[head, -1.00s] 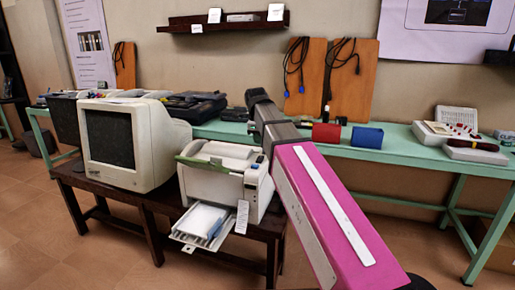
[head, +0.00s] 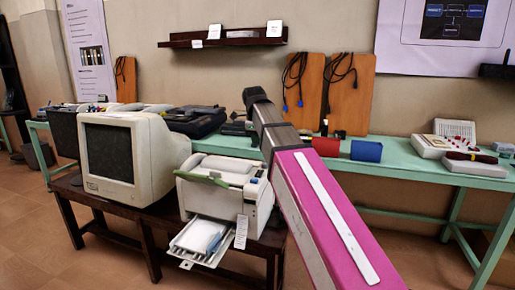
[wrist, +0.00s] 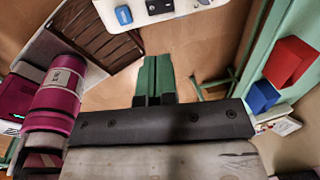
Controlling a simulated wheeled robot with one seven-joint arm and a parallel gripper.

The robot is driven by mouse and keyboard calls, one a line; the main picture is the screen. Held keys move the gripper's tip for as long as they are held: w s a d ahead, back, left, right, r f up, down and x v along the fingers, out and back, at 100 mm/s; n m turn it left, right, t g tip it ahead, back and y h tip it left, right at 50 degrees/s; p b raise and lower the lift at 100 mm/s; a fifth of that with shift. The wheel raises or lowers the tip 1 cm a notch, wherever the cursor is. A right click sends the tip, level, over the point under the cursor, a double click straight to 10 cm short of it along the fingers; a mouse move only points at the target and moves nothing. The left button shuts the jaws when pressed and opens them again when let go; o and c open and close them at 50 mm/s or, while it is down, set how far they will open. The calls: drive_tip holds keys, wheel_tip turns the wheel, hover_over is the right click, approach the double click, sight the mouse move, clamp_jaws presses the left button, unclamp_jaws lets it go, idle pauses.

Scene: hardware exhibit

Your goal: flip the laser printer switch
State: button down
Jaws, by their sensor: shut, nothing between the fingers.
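The white laser printer (head: 214,199) stands on a dark wooden bench beside the monitor, with its paper tray out in front and a green strip on top. In the wrist view, a pale body at the top edge, apparently the printer (wrist: 185,9), carries a blue part (wrist: 124,15) and a dark switch-like part (wrist: 160,5). My gripper (wrist: 153,62) shows in the wrist view as two green fingers, shut with nothing between them. Its tips are below the pale body in the picture, apart from it.
A CRT monitor (head: 119,158) stands left of the printer on the dark bench (head: 150,262). Open floor lies in front.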

sight(259, 173)
drive_tip(key=shift+w+d, duration=0.1)
drive_tip(key=shift+w, duration=0.5)
drive_tip(key=f, duration=0.4)
drive_tip(key=w+f, duration=0.1)
drive_tip(key=f, duration=0.4)
drive_tip(key=w+d+f, duration=0.1)
drive_tip(key=f, duration=0.3)
drive_tip(key=shift+w+f, duration=0.25)
drive_tip(key=shift+f, duration=0.1)
drive_tip(key=shift+f, duration=0.2)
drive_tip(key=shift+s, duration=0.1)
drive_tip(key=shift+s+a+r, duration=0.1)
drive_tip(key=shift+s+a, duration=0.2)
drive_tip(key=shift+s, duration=0.35)
